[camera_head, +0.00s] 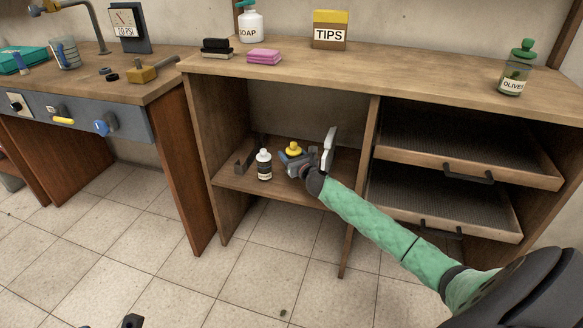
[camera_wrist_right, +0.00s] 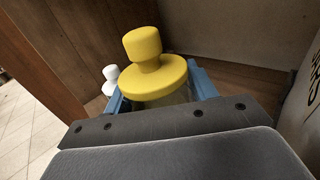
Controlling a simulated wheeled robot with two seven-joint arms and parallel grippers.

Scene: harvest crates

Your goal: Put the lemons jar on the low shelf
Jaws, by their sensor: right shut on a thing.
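The lemons jar shows as a yellow knobbed lid (camera_head: 293,148) on the low shelf (camera_head: 233,180) in the head view; its label is hidden. In the right wrist view the yellow lid (camera_wrist_right: 150,75) stands upright between blue fingers. My right gripper (camera_head: 292,156) reaches into the open cubby and is shut on the jar, at or just above the shelf board; I cannot tell whether the jar's base touches it. My left gripper is not clearly visible; only a small dark part shows at the bottom edge of the head view.
A dark bracket-like object (camera_head: 246,158) is further left. The cubby's divider and wire drawers (camera_head: 460,165) are to the right. An olives jar (camera_head: 515,75) stands on the counter.

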